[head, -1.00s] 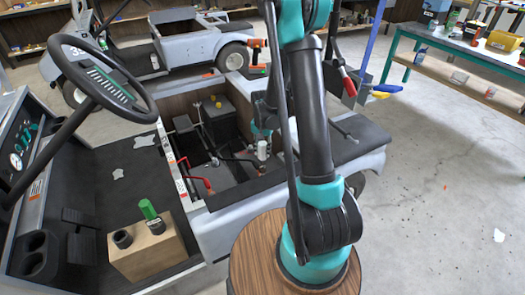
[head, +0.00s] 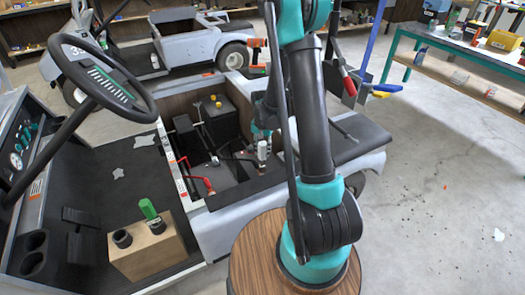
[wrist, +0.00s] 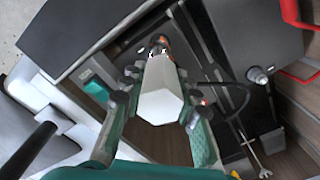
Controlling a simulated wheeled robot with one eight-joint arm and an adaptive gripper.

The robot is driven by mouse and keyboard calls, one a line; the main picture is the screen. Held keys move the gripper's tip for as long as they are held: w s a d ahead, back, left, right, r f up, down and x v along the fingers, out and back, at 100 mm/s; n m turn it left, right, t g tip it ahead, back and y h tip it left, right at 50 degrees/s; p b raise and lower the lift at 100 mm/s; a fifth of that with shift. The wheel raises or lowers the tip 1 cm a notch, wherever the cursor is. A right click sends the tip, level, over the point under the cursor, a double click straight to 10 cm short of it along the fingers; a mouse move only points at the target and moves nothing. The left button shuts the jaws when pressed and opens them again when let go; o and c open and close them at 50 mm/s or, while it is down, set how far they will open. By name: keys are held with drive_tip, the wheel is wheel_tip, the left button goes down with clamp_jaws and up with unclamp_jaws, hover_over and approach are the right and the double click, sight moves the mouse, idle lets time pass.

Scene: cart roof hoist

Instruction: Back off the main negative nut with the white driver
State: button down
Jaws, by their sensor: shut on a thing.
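My gripper (wrist: 157,105) is shut on the white driver (wrist: 160,90), whose pale six-sided handle faces the wrist camera. In the head view the white driver (head: 263,148) stands roughly upright in my gripper (head: 263,133), inside the open cart bay. Its far end points at a copper-orange terminal (wrist: 160,40) on a black cable in the wrist view. The main negative nut is not distinct; the driver covers that spot. I cannot tell whether the driver's end is seated on it.
A wooden block (head: 148,252) on the cart floor holds a green-handled driver (head: 149,209). Red cables (head: 197,178) run at the bay's left. A dark box with yellow caps (head: 217,108) stands at the back. A black seat panel (head: 358,140) borders the bay's right.

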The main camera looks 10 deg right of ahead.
drive_tip(key=shift+f, duration=1.35)
drive_tip(key=n, duration=0.6)
drive_tip(key=shift+n, duration=0.3)
drive_tip(key=n, duration=0.3)
drive_tip(key=shift+n, duration=0.4)
drive_tip(key=n, duration=0.3)
drive_tip(key=shift+n, duration=0.3)
drive_tip(key=n, duration=0.6)
drive_tip(key=shift+r, duration=0.1)
drive_tip(key=n, duration=0.7)
drive_tip(key=shift+w+n, duration=0.1)
drive_tip(key=shift+n, duration=0.2)
drive_tip(key=shift+r, duration=0.15)
